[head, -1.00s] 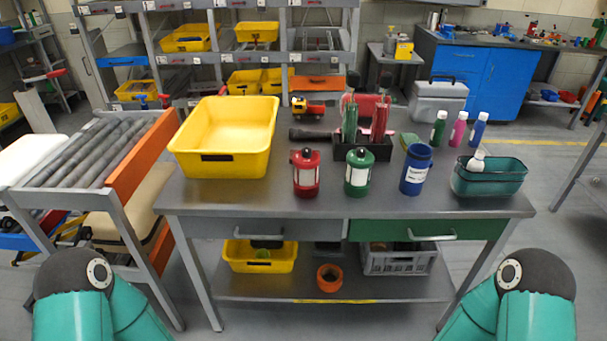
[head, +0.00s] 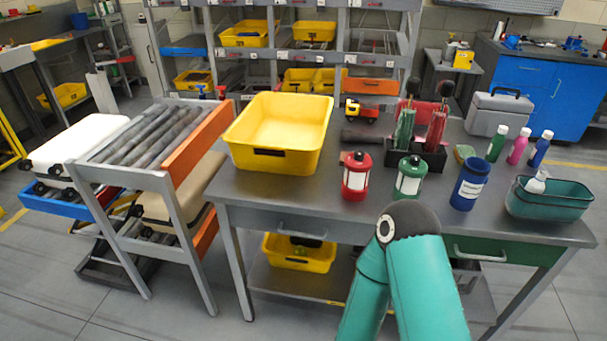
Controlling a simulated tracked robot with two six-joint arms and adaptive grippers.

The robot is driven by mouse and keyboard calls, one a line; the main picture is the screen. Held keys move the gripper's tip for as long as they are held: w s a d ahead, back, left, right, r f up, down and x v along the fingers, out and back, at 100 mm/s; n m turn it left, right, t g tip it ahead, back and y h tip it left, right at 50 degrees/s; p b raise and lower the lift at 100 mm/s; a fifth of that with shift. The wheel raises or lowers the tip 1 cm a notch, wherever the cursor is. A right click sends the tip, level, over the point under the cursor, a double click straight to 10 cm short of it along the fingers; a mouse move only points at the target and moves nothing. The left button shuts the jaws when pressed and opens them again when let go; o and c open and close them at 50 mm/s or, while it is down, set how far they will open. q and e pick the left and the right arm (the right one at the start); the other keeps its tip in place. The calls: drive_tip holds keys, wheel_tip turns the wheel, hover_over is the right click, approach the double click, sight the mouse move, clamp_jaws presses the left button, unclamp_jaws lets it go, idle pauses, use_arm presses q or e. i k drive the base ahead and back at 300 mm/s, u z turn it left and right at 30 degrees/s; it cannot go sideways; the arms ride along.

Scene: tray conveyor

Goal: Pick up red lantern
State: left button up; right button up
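The red lantern (head: 356,176) stands upright on the grey metal table, left of a green lantern (head: 409,178) of the same shape. It has a red cap, a pale middle and a red base. One teal arm of mine rises from the bottom of the head view, its dark rounded joint just below and in front of the green lantern. Neither of my grippers is in the picture. Nothing hides the red lantern.
A large yellow bin (head: 279,133) stands left of the lanterns. A dark tool holder (head: 430,157) is behind them; a blue canister (head: 469,183), bottles and a teal basket (head: 549,199) are to the right. A roller conveyor (head: 150,140) with an orange side is at the left.

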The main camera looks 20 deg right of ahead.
sight(355, 185)
drive_tip(key=z, duration=0.35)
drive_tip(key=i, duration=0.2)
drive_tip(key=u, duration=1.75)
drive_tip(key=k, duration=1.05)
drive_tip(key=z, duration=1.15)
drive_tip(key=i, duration=1.15)
drive_tip(key=z, duration=0.45)
